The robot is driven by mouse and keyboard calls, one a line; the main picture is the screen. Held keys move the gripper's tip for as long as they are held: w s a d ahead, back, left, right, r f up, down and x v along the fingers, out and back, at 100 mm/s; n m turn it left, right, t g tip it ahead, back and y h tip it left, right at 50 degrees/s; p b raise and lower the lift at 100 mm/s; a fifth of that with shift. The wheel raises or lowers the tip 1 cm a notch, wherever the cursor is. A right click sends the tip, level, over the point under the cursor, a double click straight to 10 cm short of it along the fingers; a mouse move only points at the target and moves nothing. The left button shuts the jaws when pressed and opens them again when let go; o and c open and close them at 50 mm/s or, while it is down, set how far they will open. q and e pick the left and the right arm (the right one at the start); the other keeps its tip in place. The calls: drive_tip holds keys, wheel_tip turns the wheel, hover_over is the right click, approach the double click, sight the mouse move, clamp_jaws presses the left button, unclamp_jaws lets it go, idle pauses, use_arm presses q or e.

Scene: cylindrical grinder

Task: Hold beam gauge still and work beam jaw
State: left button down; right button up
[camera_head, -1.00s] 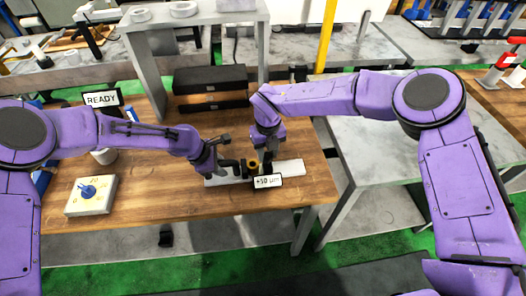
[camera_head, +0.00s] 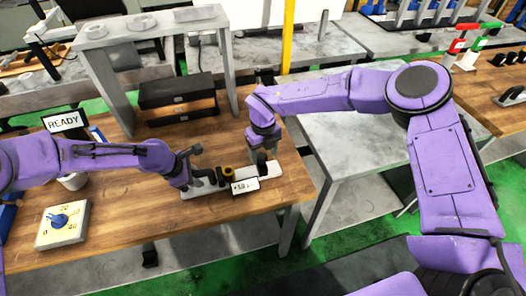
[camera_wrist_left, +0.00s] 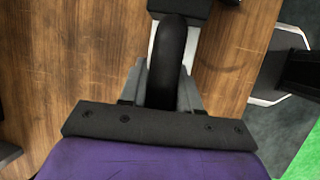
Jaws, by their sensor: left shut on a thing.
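The beam gauge is a pale flat bar (camera_head: 205,190) on the wooden table, with dark upright parts, a gold-ringed knob (camera_head: 228,173) and a small white readout (camera_head: 245,186) whose digits are hard to read. My left gripper (camera_head: 191,175) is at the gauge's left end. In the left wrist view it is shut on a black rounded grip (camera_wrist_left: 170,55) of the gauge, with the pale bar showing beyond. My right gripper (camera_head: 264,150) points down over the gauge's right end, right of the gold knob, by a dark upright part. Its fingers are too small and dark to read.
A white block with a blue dial (camera_head: 60,219) and a READY sign (camera_head: 65,121) stand at the left. A black two-tier rack (camera_head: 177,97) and a grey stand (camera_head: 155,22) are behind the gauge. The table's front edge is close to the gauge.

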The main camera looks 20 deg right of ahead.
use_arm(q)
drive_tip(key=shift+d, duration=0.1)
use_arm(e)
wheel_tip(320, 180, up, 12)
idle(0.4)
use_arm(q)
drive_tip(key=c, duration=0.7)
unclamp_jaws()
drive_tip(key=shift+r, duration=0.1)
drive_tip(key=v, duration=1.2)
